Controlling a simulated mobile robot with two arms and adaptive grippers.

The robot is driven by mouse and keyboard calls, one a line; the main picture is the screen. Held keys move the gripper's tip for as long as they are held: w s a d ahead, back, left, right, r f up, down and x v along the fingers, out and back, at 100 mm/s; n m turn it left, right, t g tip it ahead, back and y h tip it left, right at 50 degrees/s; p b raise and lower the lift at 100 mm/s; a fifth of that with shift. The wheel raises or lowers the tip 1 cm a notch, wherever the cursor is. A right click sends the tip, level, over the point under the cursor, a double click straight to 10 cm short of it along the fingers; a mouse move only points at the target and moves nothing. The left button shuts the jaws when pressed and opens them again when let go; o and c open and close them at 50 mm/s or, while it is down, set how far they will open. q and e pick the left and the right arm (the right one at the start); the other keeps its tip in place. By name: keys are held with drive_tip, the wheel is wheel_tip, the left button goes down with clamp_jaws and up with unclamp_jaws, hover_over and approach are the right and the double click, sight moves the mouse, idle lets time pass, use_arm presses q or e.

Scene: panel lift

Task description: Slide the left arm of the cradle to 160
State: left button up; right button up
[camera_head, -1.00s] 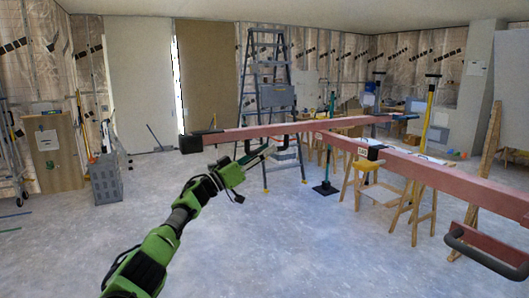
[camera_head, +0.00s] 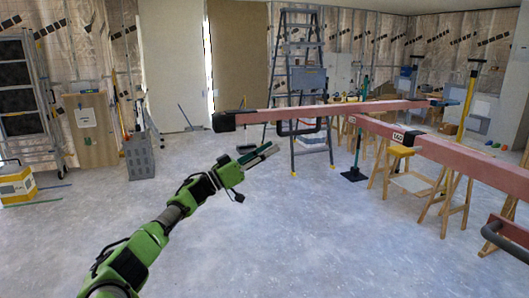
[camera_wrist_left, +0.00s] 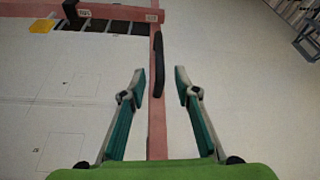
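The cradle's left arm (camera_head: 375,109) is a red beam with a black end cap, running across the head view. A black handle (camera_head: 302,129) hangs under it. It joins a red crossbeam (camera_head: 470,160) with white number labels; one label (camera_head: 398,137) appears to read 160. My left gripper (camera_head: 266,153) is open and empty, below and left of the handle. In the left wrist view, the red beam (camera_wrist_left: 157,125) and its black handle (camera_wrist_left: 159,63) appear between the open fingers (camera_wrist_left: 160,78), without visible contact. My right gripper is not in view.
A stepladder (camera_head: 298,75) stands behind the cradle arm, with wooden sawhorses (camera_head: 445,195) under the crossbeam. A grey crate (camera_head: 139,156) stands at left. The floor in front is clear.

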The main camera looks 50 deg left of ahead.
use_arm(q)
drive_tip(key=shift+s+a+f, duration=0.15)
drive_tip(key=shift+s, duration=0.35)
idle(0.3)
